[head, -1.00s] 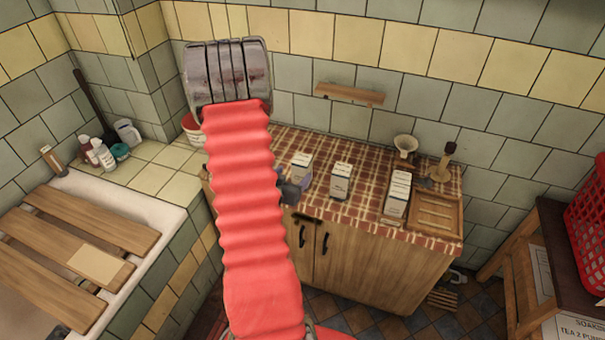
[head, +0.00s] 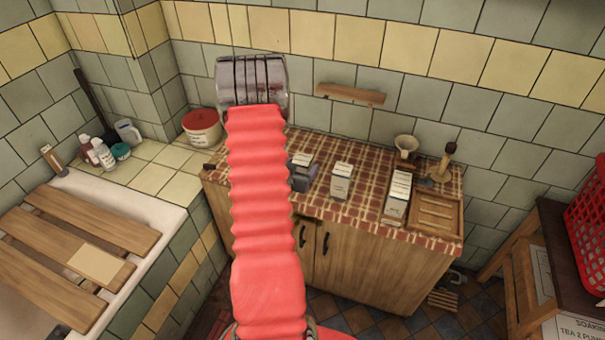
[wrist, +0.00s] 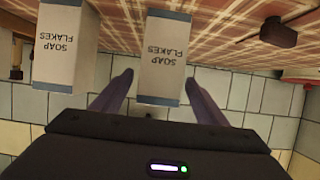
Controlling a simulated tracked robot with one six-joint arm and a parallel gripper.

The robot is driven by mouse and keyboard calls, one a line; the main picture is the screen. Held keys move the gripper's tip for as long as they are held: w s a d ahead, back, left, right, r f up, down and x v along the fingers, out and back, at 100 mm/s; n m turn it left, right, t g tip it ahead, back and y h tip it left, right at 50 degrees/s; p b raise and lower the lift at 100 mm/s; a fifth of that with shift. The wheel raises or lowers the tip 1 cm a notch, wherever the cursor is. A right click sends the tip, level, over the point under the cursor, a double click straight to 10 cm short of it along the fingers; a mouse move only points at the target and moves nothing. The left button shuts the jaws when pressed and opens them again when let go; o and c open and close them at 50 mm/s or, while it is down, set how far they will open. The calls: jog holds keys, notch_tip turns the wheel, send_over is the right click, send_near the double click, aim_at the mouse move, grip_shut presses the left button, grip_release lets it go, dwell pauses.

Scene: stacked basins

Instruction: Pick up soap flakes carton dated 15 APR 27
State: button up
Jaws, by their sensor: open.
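Two white soap flakes cartons show in the wrist view, which is upside down. One carton (wrist: 162,62) is in line with the gap between the fingertips of my gripper (wrist: 158,80); the other (wrist: 66,48) is to the left, outside the fingers. My gripper is open, and I cannot tell whether it touches the near carton. In the head view my gripper (head: 301,178) is partly hidden by my arm and covers part of the leftmost carton (head: 303,158). A middle carton (head: 341,182) and a right carton (head: 398,193) stand on the counter. No date is readable.
The checked counter (head: 320,205) also bears a wooden tray (head: 436,214), a white funnel-like item (head: 405,146) and a brush-like item (head: 446,163). A red and white tub (head: 202,128) stands at the left. A small shelf (head: 350,94) is on the tiled wall behind.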

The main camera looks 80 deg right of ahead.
jog(key=shift+x, duration=2.65)
jog(key=shift+s, duration=0.1)
jog(key=shift+a, duration=0.1)
jog(key=shift+c, duration=0.2)
jog(key=c, duration=1.3)
jog(key=shift+r, duration=0.1)
jog(key=shift+r, duration=4.95)
